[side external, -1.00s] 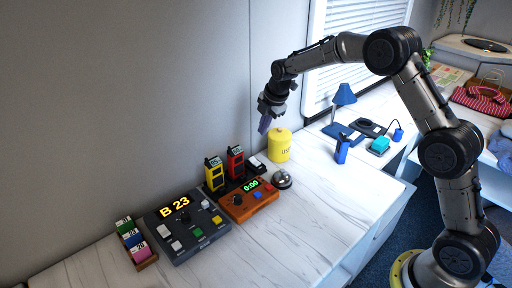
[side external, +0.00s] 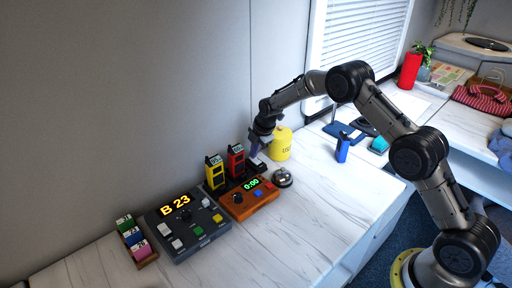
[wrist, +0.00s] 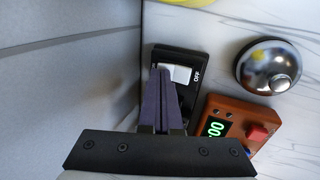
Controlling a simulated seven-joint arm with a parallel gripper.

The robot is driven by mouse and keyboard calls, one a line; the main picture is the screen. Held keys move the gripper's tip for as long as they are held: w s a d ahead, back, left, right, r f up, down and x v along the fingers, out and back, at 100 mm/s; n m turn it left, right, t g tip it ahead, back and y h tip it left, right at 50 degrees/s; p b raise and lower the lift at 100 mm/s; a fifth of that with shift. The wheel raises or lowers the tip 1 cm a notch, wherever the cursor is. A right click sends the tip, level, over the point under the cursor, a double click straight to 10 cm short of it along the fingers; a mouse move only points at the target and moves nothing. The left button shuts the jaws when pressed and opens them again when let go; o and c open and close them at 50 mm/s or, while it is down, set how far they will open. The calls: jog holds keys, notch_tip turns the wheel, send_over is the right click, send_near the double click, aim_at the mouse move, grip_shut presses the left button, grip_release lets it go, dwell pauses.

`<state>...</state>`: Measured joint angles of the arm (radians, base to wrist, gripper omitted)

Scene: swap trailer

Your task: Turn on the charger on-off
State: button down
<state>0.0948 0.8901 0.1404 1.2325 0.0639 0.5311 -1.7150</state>
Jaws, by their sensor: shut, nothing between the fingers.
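The charger on-off switch (wrist: 181,74) is a white rocker on a black base (wrist: 201,60) marked OFF in the wrist view. My gripper (wrist: 163,72) is shut and empty, with its purple fingertips at or just over the left part of the rocker. I cannot tell whether they touch it. In the side external view my gripper (side external: 254,160) points down at the back end of the black charger, and it hides the switch there. The charger holds a yellow handset (side external: 214,173) and a red handset (side external: 236,160).
An orange timer box (side external: 248,201) and a silver bell (side external: 282,178) stand close in front. A yellow canister (side external: 281,145) is just behind my gripper. The wall runs close along the left.

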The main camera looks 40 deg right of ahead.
dwell(0.3)
jog(key=shift+w+f, duration=0.15)
jog(key=shift+f, duration=0.15)
jog(key=shift+s+r, duration=0.1)
jog(key=shift+s, duration=0.7)
jog(key=shift+r, duration=0.15)
jog(key=v, duration=1.3)
jog(key=shift+s+r, duration=0.25)
jog(key=shift+r, duration=0.1)
